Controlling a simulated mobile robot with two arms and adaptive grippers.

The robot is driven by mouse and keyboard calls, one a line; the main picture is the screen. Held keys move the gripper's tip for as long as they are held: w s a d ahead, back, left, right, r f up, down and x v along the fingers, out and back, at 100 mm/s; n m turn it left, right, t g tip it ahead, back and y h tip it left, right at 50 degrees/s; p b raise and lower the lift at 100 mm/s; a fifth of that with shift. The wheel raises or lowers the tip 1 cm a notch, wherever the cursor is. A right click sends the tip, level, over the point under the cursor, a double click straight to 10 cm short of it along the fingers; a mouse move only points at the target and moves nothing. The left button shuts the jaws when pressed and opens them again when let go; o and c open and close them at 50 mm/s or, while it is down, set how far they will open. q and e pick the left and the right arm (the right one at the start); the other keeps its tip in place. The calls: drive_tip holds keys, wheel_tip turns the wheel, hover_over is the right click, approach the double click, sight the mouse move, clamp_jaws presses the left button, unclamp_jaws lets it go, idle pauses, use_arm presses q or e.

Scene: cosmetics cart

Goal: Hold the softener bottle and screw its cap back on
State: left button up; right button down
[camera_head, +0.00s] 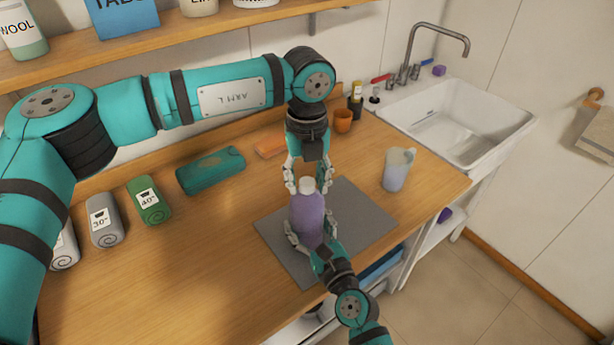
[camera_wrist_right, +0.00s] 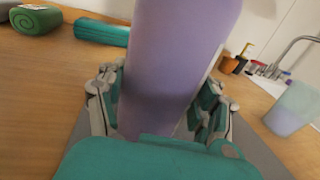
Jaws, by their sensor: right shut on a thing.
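The purple softener bottle (camera_head: 307,220) stands upright over the grey mat (camera_head: 350,222). My right gripper (camera_head: 309,240) is shut around its lower body; in the right wrist view the bottle (camera_wrist_right: 172,65) fills the space between the fingers (camera_wrist_right: 160,115), its top out of frame. A pale cap or neck (camera_head: 307,185) tops the bottle; I cannot tell whether the cap is seated. My left gripper (camera_head: 307,182) points down from above, its fingers apart on either side of that pale top, with small gaps showing.
A translucent cup with lilac liquid (camera_head: 397,170) stands right of the mat. A sink (camera_head: 460,120) is at right. The front-left counter is clear.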

use_arm(q)
clamp_jaws()
drive_tip(key=m, duration=0.5)
drive_tip(key=shift+m, duration=0.4)
drive_tip(key=m, duration=1)
drive_tip(key=shift+m, duration=0.4)
drive_tip(key=m, duration=0.5)
drive_tip(key=shift+m, duration=0.3)
drive_tip(key=shift+o, duration=2)
unclamp_jaws()
wheel_tip(320, 180, up, 12)
